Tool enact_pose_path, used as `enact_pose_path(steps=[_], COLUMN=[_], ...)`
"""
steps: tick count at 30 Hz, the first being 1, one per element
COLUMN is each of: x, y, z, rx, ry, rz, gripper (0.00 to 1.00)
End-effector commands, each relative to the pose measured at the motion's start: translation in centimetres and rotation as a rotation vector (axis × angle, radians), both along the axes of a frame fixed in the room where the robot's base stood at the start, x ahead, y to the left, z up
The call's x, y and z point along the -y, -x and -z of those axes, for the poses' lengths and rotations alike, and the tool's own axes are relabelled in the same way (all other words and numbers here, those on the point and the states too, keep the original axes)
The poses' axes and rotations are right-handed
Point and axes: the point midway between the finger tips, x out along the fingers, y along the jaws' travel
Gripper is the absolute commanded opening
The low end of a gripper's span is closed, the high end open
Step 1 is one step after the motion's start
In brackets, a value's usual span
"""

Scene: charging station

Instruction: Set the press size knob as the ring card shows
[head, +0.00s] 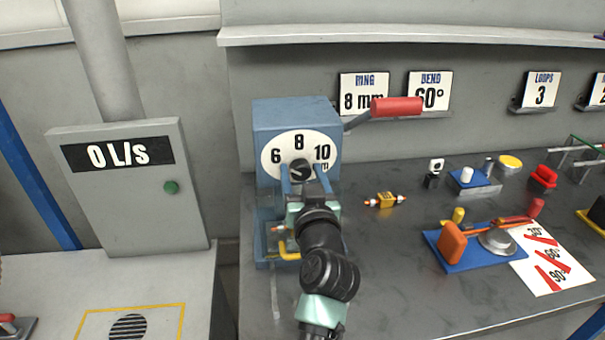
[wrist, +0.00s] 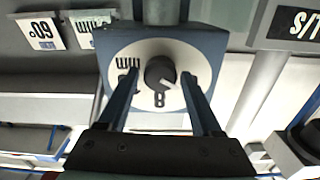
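The press (head: 262,125) is a blue box with a white dial (head: 286,140) marked 6, 8 and 10. Its black size knob (head: 299,170) sits at the dial's centre. In the wrist view the dial is upside down, and the knob (wrist: 160,74) has a pale mark that seems to point between 8 and the side of 6. The ring card (head: 362,94) on the wall reads 8 mm. My gripper (head: 306,180) is in front of the dial. In the wrist view my gripper (wrist: 160,80) is open, one finger on each side of the knob, with gaps showing.
A red-handled lever (head: 397,107) sticks out right of the press. A bend card (head: 429,91) reads 60°. A blue bending jig (head: 470,247) stands further right. A grey cabinet (head: 130,195) stands left.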

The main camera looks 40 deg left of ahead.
Motion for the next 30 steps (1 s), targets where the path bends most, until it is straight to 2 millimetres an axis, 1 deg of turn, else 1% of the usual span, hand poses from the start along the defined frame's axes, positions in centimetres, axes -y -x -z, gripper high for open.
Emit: enact_pose_path(steps=[1,2,3,5,6,10,11,20,26,30], x=[0.01,0.01,0.01,0.01,0.01,0.03,0.02,0.06,0.06,0.10], y=[0.01,0.01,0.01,0.01,0.01,0.01,0.02,0.00,-0.01,-0.06], z=[0.01,0.01,0.01,0.01,0.01,0.02,0.01,0.01,0.00,-0.01], rx=[0.000,0.000,0.000,0.000,0.000,0.000,0.000,-0.026,-0.103,-0.187], ry=[0.000,0.000,0.000,0.000,0.000,0.000,0.000,-0.021,-0.086,-0.158], rz=[0.000,0.000,0.000,0.000,0.000,0.000,0.000,0.000,0.000,0.001], gripper=[0.55,0.50,0.43,0.32,0.25,0.01,0.00,0.00,0.00,0.00])
